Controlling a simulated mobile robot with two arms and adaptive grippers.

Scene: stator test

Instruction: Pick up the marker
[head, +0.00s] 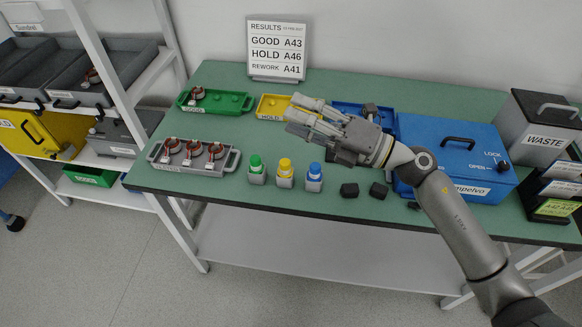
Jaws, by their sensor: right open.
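Three small capped containers stand upright in a row near the table's front edge: a green-capped one (256,170), a yellow-capped one (285,173) and a blue-capped one (314,177). They may be the markers; I cannot tell for certain. My right gripper (295,110) comes in from the right. It is open, pointing left, with its fingers in front of the yellow HOLD tray (265,107) in the picture. It appears above the table and apart from the capped containers. Nothing shows between its fingers. My left gripper is not in view.
A grey tray (222,170) with three copper-wound parts is at left. A green GOOD tray (228,102) holds one part. A blue box (480,155) and WASTE bin (538,125) are at right. Dark blocks (349,190) lie at the front. A results sign (278,48) stands behind.

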